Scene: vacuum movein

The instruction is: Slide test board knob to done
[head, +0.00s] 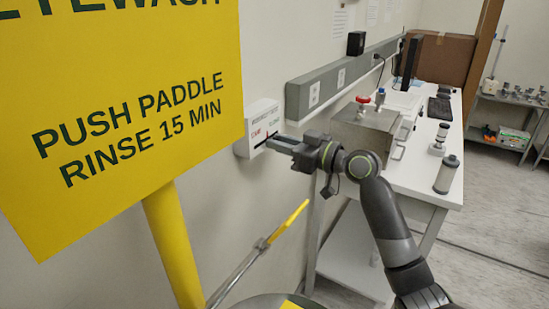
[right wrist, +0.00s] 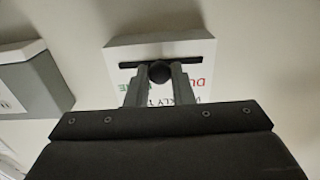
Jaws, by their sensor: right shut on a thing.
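The test board (head: 262,119) is a small white box on the wall, just right of the yellow sign, with a red word on its left and a green word on its right. In the right wrist view the board (right wrist: 120,47) appears upside down, with a dark horizontal slot (right wrist: 198,64). The round black knob (right wrist: 159,73) sits near the middle of the slot. My right gripper (head: 273,143) is at the board's front, its two fingers (right wrist: 158,82) shut on either side of the knob. The fingers hide part of the lettering. My left gripper is not in view.
A large yellow eyewash sign (head: 130,110) on a yellow post (head: 172,240) stands close on the left. A grey wall raceway (head: 335,82) runs right of the board. A white bench (head: 425,165) with equipment stands beyond my right arm.

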